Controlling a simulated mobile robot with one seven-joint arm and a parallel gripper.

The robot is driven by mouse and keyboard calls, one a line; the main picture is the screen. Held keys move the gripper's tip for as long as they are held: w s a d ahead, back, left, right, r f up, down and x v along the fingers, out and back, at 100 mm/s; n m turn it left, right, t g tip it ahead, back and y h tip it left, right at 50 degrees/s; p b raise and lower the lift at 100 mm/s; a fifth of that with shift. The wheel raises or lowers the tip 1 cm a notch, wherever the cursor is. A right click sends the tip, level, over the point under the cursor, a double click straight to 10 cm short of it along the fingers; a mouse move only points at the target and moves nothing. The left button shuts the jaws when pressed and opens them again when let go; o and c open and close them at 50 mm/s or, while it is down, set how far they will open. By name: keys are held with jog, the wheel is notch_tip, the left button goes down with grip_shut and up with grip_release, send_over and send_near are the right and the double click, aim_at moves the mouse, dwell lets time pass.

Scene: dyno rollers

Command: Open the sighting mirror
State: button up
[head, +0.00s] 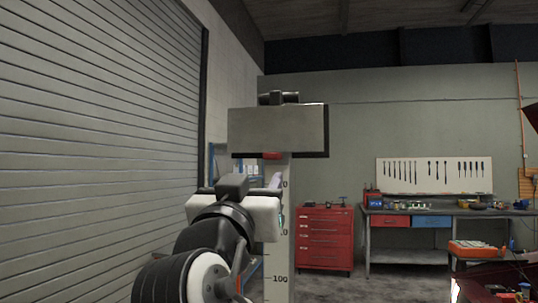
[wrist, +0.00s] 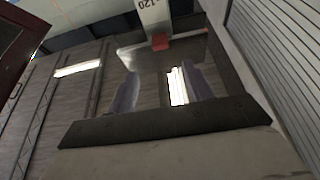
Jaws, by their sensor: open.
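A post with a printed scale (head: 279,250) carries a wide pale grey box (head: 270,128) with a dark edge. A small dark part (head: 279,98) sits on top of the box. It may be the sighting mirror, but I cannot tell for sure. My gripper (head: 235,190) is in front of the post, below the box. In the wrist view, my gripper (wrist: 158,72) is open, with one finger at each side and nothing held. Beyond the fingertips are the post (wrist: 153,14), a red piece (wrist: 160,42) and the box's underside, apart from the fingers.
A ribbed shutter door (head: 95,120) runs along the left. A red tool cabinet (head: 325,238) and a workbench (head: 408,218) with tools stand at the back. An orange-topped case (head: 477,249) is at the right. A dark red thing edges in at far right.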

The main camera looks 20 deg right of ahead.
aim_at(270, 157)
jog(key=p+x, duration=0.3)
jog(key=x, duration=0.7)
jog(key=shift+r+p, duration=0.15)
jog(key=shift+p, duration=0.15)
jog(key=shift+x, duration=0.8)
jog(key=shift+c, duration=0.3)
grip_shut()
